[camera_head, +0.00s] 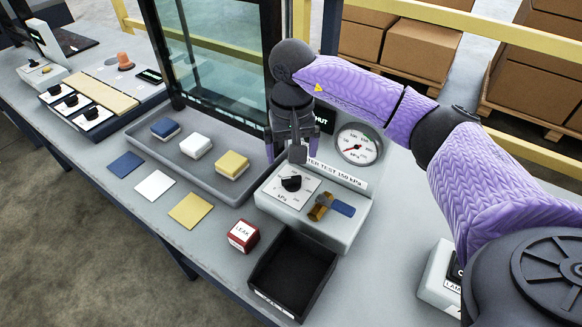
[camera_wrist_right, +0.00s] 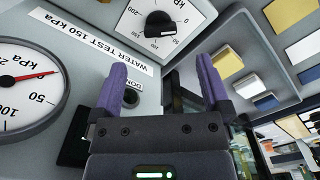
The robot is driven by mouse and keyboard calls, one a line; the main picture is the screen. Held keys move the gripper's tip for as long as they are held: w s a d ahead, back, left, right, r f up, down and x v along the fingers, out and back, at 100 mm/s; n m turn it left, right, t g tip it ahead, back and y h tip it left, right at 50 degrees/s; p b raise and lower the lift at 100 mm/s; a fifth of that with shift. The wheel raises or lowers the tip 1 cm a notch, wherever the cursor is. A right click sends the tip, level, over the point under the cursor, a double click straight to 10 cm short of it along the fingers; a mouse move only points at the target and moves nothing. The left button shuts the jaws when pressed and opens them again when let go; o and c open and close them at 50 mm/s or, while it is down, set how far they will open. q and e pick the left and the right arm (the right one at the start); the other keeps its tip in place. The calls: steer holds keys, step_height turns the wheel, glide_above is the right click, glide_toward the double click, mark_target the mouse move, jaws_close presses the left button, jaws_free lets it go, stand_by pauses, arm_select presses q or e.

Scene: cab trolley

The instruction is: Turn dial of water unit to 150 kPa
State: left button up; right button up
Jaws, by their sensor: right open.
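The water unit (camera_head: 318,232) is a light grey box with a white scale plate and a black dial (camera_head: 291,183) on it. The dial also shows at the top of the right wrist view (camera_wrist_right: 158,24); I cannot read its setting surely. A round pressure gauge (camera_head: 357,146) with a red needle stands behind; the needle sits below the 50 mark in the wrist view (camera_wrist_right: 28,78). The unit's label reads 150 kPa (camera_head: 335,172). My right gripper (camera_head: 291,152) is open and empty, above and behind the dial, apart from it. My left gripper is not in view.
A brass valve with a blue handle (camera_head: 342,208) is right of the dial. A black bin (camera_head: 293,272) and red LEAK block (camera_head: 243,235) stand in front. A grey tray (camera_head: 190,172) with coloured blocks lies left. A glass-paned frame (camera_head: 278,40) rises behind.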

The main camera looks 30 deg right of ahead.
mark_target(292, 179)
step_height(292, 179, down, 6)
steer(key=shift+f+b, duration=0.2)
steer(key=shift+b, duration=0.5)
steer(key=shift+s+f, duration=0.1)
steer(key=shift+f, duration=0.45)
steer(key=shift+c, duration=0.4)
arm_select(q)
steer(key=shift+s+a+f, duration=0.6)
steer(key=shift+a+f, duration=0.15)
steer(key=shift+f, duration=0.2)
arm_select(e)
steer(key=c, duration=1.2)
